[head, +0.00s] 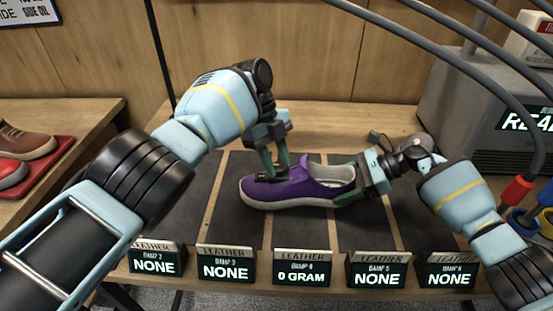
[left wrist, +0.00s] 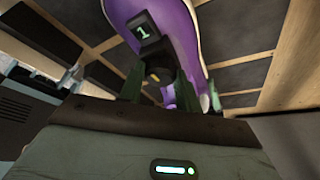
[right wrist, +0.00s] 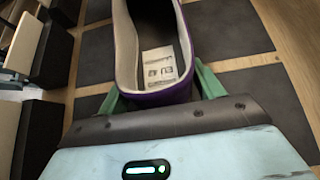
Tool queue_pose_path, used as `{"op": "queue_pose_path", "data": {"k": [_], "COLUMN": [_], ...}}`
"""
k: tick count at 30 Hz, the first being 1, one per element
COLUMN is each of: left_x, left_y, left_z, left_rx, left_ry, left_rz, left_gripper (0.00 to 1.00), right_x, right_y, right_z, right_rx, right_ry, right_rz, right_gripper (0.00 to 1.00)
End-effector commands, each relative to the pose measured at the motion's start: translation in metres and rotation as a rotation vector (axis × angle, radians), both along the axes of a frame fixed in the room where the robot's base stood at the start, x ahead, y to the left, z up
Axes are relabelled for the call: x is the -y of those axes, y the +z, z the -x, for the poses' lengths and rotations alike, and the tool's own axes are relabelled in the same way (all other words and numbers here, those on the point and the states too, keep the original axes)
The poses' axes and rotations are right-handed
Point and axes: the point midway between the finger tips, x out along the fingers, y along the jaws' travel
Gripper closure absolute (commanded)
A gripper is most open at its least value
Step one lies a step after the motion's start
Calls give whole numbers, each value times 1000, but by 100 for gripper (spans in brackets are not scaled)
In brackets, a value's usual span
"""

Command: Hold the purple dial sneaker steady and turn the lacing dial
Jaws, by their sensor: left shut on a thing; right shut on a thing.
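The purple sneaker (head: 305,191) with a pale sole lies on dark mats, toe to the left in the head view. My right gripper (head: 362,189) is shut on its heel; in the right wrist view its green fingers (right wrist: 158,88) flank the heel below the shoe's opening. My left gripper (head: 275,172) reaches down over the front upper and is shut on the lacing dial. In the left wrist view its green fingers (left wrist: 158,82) stand on both sides of the dark dial (left wrist: 153,75), partly hidden. A small display (left wrist: 143,30) beside the dial reads 1.
Small signs, one reading 0 GRAM (head: 301,275), line the table's front edge. A grey machine (head: 455,105) with hoses stands at the back right. A brown shoe (head: 25,140) is on the left bench. Mats beside the sneaker are bare.

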Motion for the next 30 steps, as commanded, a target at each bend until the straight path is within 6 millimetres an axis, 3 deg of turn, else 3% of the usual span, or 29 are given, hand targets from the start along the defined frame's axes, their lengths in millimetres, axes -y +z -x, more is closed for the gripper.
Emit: {"op": "queue_pose_path", "data": {"k": [5, 6, 10, 22, 30], "left_x": [1, 1, 1, 0, 1], "left_y": [0, 0, 0, 6, 52], "left_z": [1, 1, 1, 0, 0], "left_rx": [-3, -3, -3, 0, 2], "left_ry": [-1, -1, -1, 0, -1], "left_rz": [0, 0, 0, 1, 0], "left_gripper": [89, 62, 45, 44, 44], "right_x": [0, 0, 0, 0, 0], "right_y": [-1, -1, -1, -1, -1], "right_z": [0, 0, 0, 0, 0], "right_rx": [-4, -4, -3, -2, -2], "right_ry": [-5, -5, -4, -3, -2], "right_rz": [0, 0, 0, 0, 1], "right_gripper": [64, 64, 64, 64, 64]}}
